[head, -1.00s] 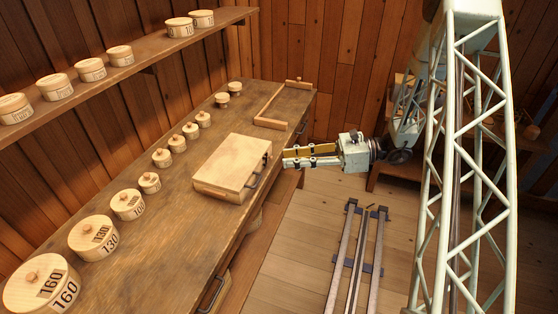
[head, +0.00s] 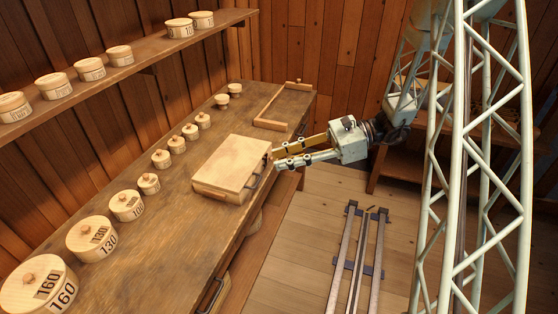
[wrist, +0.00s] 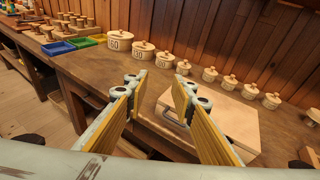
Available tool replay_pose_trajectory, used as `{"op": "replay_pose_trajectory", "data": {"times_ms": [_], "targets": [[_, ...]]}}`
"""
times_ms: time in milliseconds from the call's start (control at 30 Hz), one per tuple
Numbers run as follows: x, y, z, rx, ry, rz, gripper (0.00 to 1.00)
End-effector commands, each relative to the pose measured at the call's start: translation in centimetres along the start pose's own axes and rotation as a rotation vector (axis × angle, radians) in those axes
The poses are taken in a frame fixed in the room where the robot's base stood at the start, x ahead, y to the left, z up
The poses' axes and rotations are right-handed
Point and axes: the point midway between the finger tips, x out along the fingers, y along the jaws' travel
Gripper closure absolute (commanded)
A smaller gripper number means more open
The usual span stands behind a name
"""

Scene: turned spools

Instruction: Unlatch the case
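The case (head: 232,165) is a closed, pale wooden box lying flat on the workbench in the head view. A dark handle (head: 257,179) is on its front side, facing my arm. The case also shows in the wrist view (wrist: 232,122), partly behind my right-hand finger. My gripper (head: 276,160) has its fingertips close to the case's front side, near the far end of the handle. I cannot tell whether they touch it. In the wrist view my gripper (wrist: 158,82) has its two yellow-padded fingers apart with nothing between them. No latch can be made out clearly.
The workbench (head: 175,235) carries a row of round lidded wooden boxes (head: 126,205) behind the case. A wooden frame piece (head: 271,124) lies at its far end. Blue, green and yellow trays (wrist: 83,43) show in the wrist view. Floor rails (head: 360,245) run beside the bench.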

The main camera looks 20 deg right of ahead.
Motion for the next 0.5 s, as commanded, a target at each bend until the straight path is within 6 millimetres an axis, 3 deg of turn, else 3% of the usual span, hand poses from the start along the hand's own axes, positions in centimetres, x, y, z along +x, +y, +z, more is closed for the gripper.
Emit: {"op": "replay_pose_trajectory", "data": {"times_ms": [500], "targets": [[0.8, 2.5, 2.2, -0.078, 0.058, 0.070, 0.77]]}}
